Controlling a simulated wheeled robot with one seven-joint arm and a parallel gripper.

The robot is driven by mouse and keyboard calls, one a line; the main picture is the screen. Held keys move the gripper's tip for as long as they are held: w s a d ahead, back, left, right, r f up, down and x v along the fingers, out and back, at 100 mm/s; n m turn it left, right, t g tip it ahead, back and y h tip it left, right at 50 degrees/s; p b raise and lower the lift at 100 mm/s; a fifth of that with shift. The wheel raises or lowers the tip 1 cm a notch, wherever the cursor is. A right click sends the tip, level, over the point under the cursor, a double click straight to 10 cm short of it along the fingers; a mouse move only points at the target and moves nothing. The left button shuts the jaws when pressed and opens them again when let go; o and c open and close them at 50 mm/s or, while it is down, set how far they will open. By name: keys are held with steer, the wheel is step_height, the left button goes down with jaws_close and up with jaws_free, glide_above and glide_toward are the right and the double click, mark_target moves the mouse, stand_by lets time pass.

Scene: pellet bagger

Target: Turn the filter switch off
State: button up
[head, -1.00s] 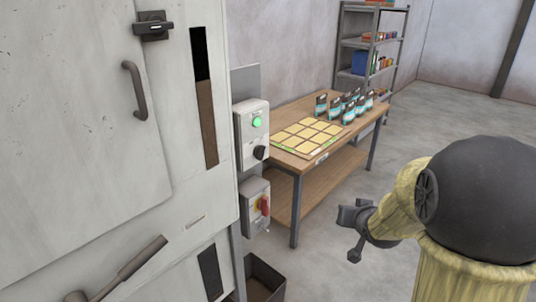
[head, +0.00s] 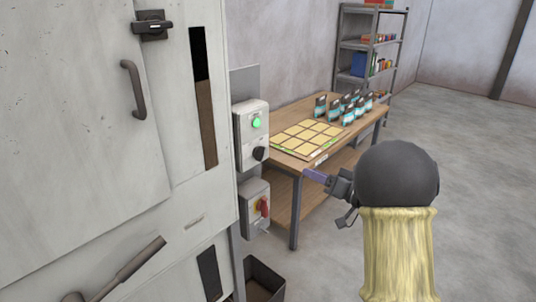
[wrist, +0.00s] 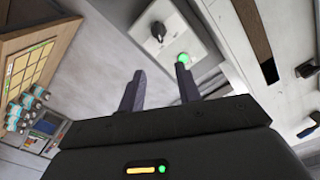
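A grey control box (head: 243,152) on the side of the machine carries a lit green lamp (head: 256,123) and a black rotary knob (head: 260,154). I cannot read which one is the filter switch. My gripper (head: 310,174) is to the right of the boxes, apart from them, its fingers pointing left. In the wrist view my gripper (wrist: 160,72) is open and empty. The black knob (wrist: 157,31) and green lamp (wrist: 183,59) show beyond the fingertips.
The large pale machine (head: 90,130) fills the left, with a door handle (head: 134,89) and a lever (head: 125,268). A wooden table (head: 285,166) with pouches stands behind my gripper. A dark bin (head: 262,277) sits on the floor below the boxes. Floor at right is clear.

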mark_target(264, 152)
steer(key=p+x, duration=0.5)
steer(key=x, duration=1.2)
steer(key=shift+w+a+r, duration=0.1)
steer(key=shift+w+a, duration=0.05)
steer(key=shift+w, duration=0.05)
jaws_close()
